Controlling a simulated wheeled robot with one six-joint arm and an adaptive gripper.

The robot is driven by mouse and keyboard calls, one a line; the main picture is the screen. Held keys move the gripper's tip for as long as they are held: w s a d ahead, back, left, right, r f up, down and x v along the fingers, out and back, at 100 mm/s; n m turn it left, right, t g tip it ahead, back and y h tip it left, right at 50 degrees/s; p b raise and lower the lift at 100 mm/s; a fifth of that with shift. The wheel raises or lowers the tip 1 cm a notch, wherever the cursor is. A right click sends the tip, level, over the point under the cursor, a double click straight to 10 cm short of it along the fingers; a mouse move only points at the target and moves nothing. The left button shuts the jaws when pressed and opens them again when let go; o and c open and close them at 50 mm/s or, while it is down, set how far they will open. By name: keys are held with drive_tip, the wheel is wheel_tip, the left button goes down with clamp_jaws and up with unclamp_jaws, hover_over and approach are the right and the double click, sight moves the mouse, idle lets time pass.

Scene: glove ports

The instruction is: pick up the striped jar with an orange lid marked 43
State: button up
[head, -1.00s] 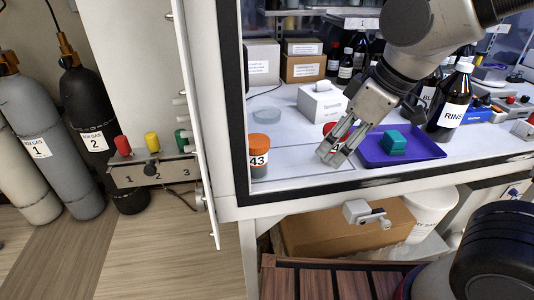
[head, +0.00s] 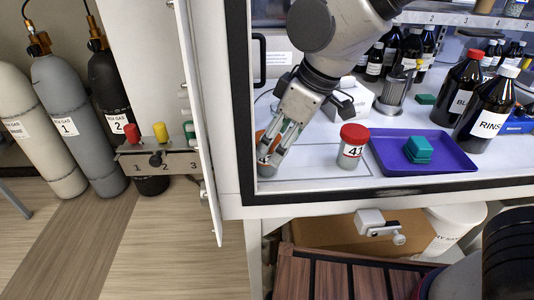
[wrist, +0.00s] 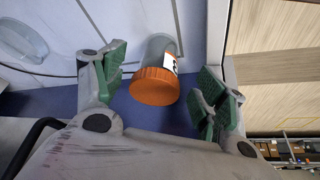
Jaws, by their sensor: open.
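The jar with the orange lid (wrist: 155,87) lies between the open fingers of my gripper (wrist: 165,95) in the wrist view, with clear space on both sides. Its grey body and part of a white label show beyond the lid; the number is only partly visible. In the head view my gripper (head: 276,150) is in front of this jar (head: 261,136), hiding most of it. The jar stands near the left front of the hood's work surface.
A red-lidded jar marked 41 (head: 353,147) stands to the right of my gripper. A purple tray (head: 455,160) with a teal block (head: 418,149) is beyond it. The hood's left frame post (head: 236,100) and front edge (head: 370,190) are close to my gripper.

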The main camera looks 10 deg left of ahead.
drive_tip(key=shift+w+a, duration=0.2)
drive_tip(key=shift+a, duration=0.35)
drive_tip(key=shift+w+a, duration=0.15)
drive_tip(key=shift+a, duration=0.35)
drive_tip(key=x, duration=0.5)
drive_tip(key=shift+a, duration=0.15)
drive_tip(key=c, duration=1.1)
